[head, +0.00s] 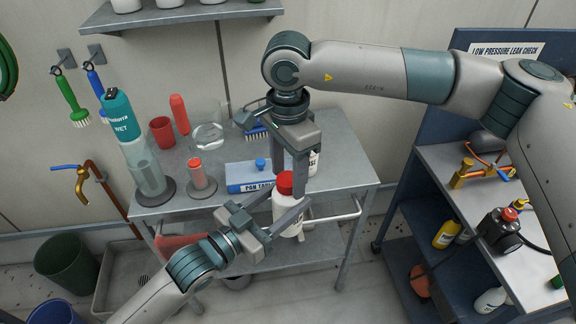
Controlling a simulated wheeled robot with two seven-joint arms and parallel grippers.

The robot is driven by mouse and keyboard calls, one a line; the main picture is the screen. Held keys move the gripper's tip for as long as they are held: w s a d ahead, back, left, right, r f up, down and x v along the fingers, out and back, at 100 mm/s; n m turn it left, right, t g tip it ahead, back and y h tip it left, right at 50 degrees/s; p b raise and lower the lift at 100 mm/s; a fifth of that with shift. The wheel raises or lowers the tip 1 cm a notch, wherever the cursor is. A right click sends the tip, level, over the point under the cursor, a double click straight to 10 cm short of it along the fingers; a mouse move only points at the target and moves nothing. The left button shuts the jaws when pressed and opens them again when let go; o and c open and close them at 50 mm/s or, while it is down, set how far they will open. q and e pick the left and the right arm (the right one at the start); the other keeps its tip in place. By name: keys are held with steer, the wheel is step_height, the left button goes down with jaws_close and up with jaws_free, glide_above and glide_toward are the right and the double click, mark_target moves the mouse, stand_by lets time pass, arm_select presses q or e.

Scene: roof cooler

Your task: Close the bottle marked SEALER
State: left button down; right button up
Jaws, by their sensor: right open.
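A white bottle (287,217) with a red cap (286,183) is at the front edge of the steel cart. The cap appears to sit on the bottle's mouth; I cannot tell whether it is tight. My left gripper (276,208) reaches in from the lower left with its fingers around the bottle's body and seems shut on it. My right gripper (289,181) points down from above, open, its fingers on either side of the cap. The bottle's label is mostly hidden and I cannot read SEALER on it. Another white bottle (313,162) stands on the cart, partly hidden behind my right gripper.
The steel cart (340,172) also holds a blue box (246,183), a red cup (162,132), a clear dish (208,136) and a teal-topped bottle (121,115). A blue bench (435,165) with a valve stands right. Bins (67,262) are at the lower left.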

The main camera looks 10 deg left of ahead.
steer(key=c, duration=1.1)
steer(key=shift+o, duration=0.2)
steer(key=shift+m, duration=0.3)
steer(key=m, duration=1.1)
steer(key=o, duration=1.2)
steer(key=shift+r, duration=0.1)
step_height(320, 180, up, 12)
steer(key=shift+f, duration=0.15)
